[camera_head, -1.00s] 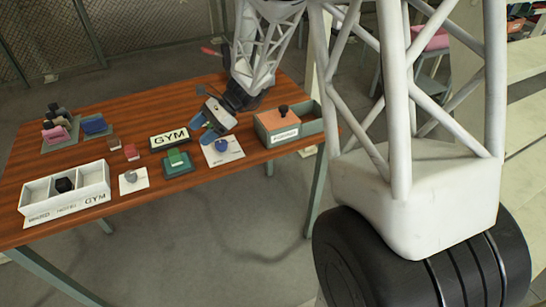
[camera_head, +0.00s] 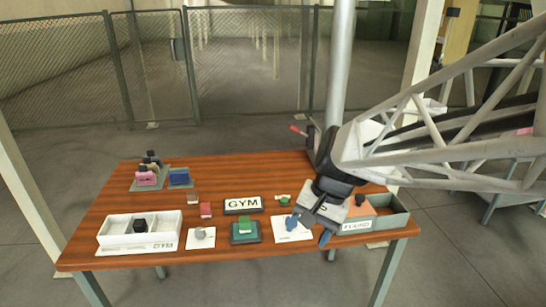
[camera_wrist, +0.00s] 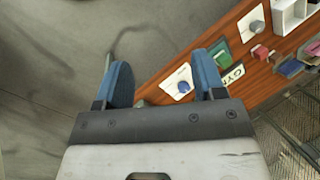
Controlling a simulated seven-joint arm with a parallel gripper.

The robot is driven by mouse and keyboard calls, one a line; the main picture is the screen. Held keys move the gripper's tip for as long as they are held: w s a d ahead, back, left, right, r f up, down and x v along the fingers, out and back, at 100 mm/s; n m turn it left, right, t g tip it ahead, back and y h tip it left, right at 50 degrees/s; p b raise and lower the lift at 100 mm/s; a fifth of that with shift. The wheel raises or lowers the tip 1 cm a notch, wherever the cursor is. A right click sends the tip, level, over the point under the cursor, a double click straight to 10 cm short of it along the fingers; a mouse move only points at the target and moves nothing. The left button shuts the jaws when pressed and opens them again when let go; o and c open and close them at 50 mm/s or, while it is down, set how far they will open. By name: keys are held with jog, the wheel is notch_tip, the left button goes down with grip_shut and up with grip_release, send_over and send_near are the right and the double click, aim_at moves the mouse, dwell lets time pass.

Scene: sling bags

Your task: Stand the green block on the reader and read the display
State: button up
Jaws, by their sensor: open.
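A green block (camera_head: 244,226) rests on a dark green pad (camera_head: 243,239), seemingly the reader, at the table's front middle. The display (camera_head: 243,204), a white plate in a dark frame, stands behind the pad and reads GYM. My gripper (camera_head: 308,230) is open and empty, its blue fingers spread, to the right of the block.
A white divided tray (camera_head: 110,245) holds a black piece at left. A grey-knobbed card (camera_head: 192,242) and red block (camera_head: 206,210) lie nearby. Small bags (camera_head: 146,177) stand back left. A FOUND box (camera_head: 395,222) is at right. A small green-and-white item (camera_head: 283,198) lies behind the blue-knobbed card.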

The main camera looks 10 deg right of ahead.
jog(key=s+d+r+n+t+h, duration=0.3)
jog(key=s+d+n+h, duration=0.1)
jog(key=s, duration=0.6)
jog(key=shift+s+d+n, duration=0.15)
jog(key=shift+s+n, duration=0.1)
jog(key=shift+n, duration=0.35)
